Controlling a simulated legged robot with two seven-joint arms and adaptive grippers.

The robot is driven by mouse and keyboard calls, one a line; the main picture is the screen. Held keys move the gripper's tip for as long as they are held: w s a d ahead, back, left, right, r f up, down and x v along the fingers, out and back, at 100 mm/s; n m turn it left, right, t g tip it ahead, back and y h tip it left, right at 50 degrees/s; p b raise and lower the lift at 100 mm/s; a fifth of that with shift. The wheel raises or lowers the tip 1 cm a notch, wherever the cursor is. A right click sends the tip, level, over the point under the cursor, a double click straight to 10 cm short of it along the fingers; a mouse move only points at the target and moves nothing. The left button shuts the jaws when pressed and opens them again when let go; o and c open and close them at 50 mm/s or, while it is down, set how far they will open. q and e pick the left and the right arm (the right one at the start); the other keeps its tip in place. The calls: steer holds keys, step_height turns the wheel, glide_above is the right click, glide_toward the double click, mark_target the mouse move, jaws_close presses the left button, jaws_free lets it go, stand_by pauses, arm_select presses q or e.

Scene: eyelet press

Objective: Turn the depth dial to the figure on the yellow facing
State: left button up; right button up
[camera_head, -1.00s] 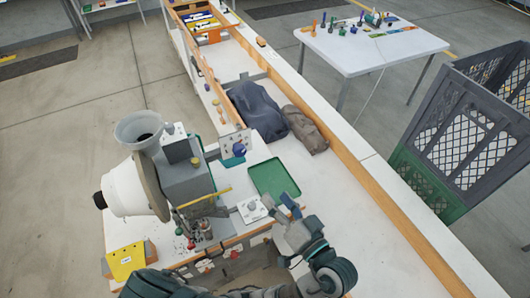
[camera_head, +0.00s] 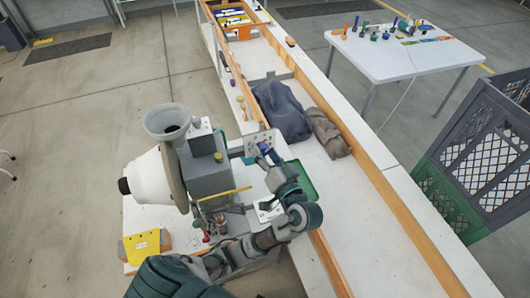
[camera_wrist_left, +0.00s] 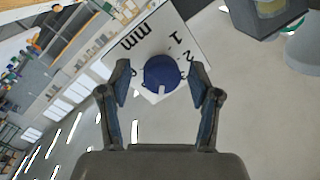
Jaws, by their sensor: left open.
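The depth dial is a round blue knob (camera_wrist_left: 161,74) on a white plate (camera_wrist_left: 150,42) marked "mm", "1" and "2". A pale notch shows at the knob's lower edge in the left wrist view. My left gripper (camera_wrist_left: 160,80) is open, with one finger on each side of the knob; I cannot tell whether they touch it. In the head view, my left gripper (camera_head: 270,155) is at the dial plate (camera_head: 250,142) beside the grey press (camera_head: 208,176). The yellow facing (camera_head: 140,248) stands at lower left; its small label is unreadable. My right gripper is not in view.
A green tray (camera_head: 307,192) lies behind my left arm. Dark blue (camera_head: 282,108) and grey-brown (camera_head: 327,132) bundles lie on the long bench. A white table (camera_head: 400,58) with small parts stands at the back right, a mesh crate (camera_head: 470,160) at right.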

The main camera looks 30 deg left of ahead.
arm_select(q)
steer(key=c, duration=1.1)
steer(key=n+b, duration=0.1)
steer(key=b, duration=0.1)
steer(key=n+b, duration=0.2)
steer(key=shift+f+n+b, duration=0.3)
steer(key=shift+b, duration=0.1)
steer(key=shift+r+n+h, duration=0.2)
steer(key=shift+n+h, duration=0.1)
steer(key=o, duration=1.1)
steer(key=shift+w, duration=0.1)
steer(key=shift+d+r, duration=0.1)
